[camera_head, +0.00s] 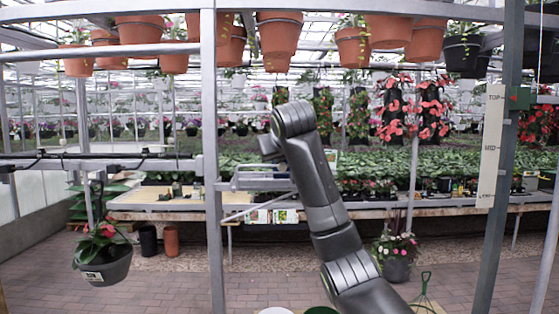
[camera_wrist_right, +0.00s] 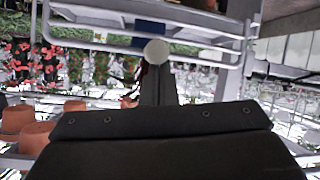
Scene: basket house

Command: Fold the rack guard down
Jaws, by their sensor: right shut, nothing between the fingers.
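The rack guard (camera_head: 255,184) looks like a light grey rail frame beside the grey upright post (camera_head: 213,200) in the head view; my right arm covers its right end. In the right wrist view, light grey rails (camera_wrist_right: 100,44) cross the top, with a blue piece and a round white knob-like part (camera_wrist_right: 157,51) in front of them. My right gripper (camera_wrist_right: 156,78) is shut and empty, its tip close to this white part; I cannot tell whether they touch. In the head view the gripper is mostly hidden behind my arm. My left gripper is not in view.
Terracotta pots (camera_head: 140,29) hang overhead. A hanging basket (camera_head: 105,269) is at the lower left. A long plant bench (camera_head: 350,212) runs behind.

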